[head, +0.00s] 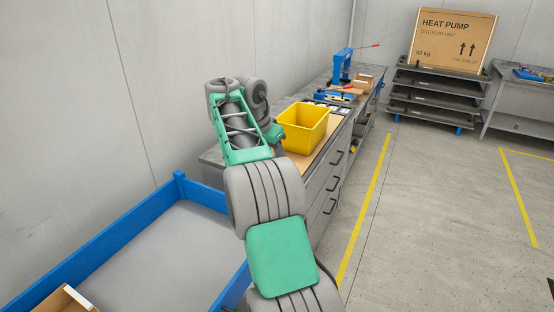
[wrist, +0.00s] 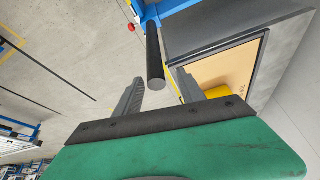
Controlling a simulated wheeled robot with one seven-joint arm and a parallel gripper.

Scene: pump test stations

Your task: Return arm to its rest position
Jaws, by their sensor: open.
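My gripper (wrist: 159,77) shows in the wrist view with its two dark fingers apart and nothing held between them. A black cylinder (wrist: 155,62), joined to a blue part (wrist: 168,10), shows in the gap between the fingertips; I cannot tell how far beyond them it lies. In the head view my green and grey arm rises from the bottom and bends over the near end of the workbench. The fingers cannot be made out there. A yellow bin (head: 303,126) stands on the bench just right of the arm's far end, and a yellow piece (wrist: 212,92) shows behind the right finger.
The grey workbench (head: 335,162) runs along the wall and carries a blue press (head: 342,66). A blue-railed cart (head: 100,238) stands at lower left. A heat pump box (head: 453,39) sits on a dark rack (head: 433,93) at the back.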

